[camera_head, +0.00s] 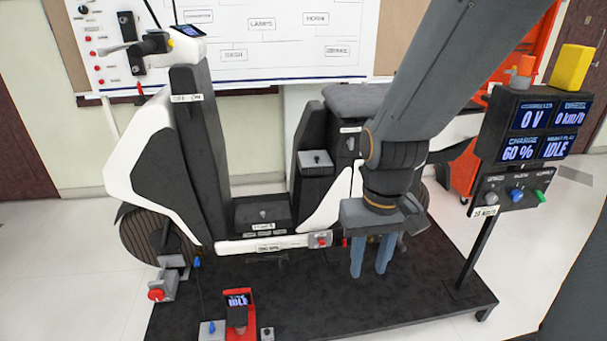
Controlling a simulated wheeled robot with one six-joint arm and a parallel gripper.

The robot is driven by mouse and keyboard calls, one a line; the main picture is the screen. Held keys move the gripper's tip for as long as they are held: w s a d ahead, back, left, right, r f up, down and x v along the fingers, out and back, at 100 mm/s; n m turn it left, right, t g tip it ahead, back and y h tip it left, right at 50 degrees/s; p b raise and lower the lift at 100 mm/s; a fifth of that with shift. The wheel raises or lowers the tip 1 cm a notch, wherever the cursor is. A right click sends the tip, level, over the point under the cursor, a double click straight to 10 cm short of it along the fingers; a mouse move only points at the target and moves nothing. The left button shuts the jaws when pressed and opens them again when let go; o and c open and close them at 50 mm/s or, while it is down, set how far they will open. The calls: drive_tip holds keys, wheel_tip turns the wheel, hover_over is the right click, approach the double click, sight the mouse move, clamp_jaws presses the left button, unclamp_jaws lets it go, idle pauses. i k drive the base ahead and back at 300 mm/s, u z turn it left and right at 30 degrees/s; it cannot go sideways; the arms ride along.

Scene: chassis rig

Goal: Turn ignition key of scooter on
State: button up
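The white and black scooter (147,165) stands side-on on a dark platform, its handlebar at the upper left. A small white label (187,98) is on the dark front column, too small to read. I cannot pick out the ignition key or tell its position. My gripper (369,275) hangs in front of the scooter's rear half, right of the footboard. Its two blue fingers point down with a gap between them and nothing in it. My arm and gripper hide part of the scooter's rear.
A display panel (548,128) on a post at the right reads 0 V, 60 % and IDLE, with coloured knobs below. A red stand (238,300) with a small IDLE screen is at the platform's front. A small box with a red knob (157,294) is near the front wheel.

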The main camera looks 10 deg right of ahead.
sight(188, 112)
drive_tip(key=z, duration=1.2)
drive_tip(key=k, duration=0.7)
drive_tip(key=u, duration=0.8)
drive_tip(key=i, duration=0.4)
drive_tip(key=z, duration=0.05)
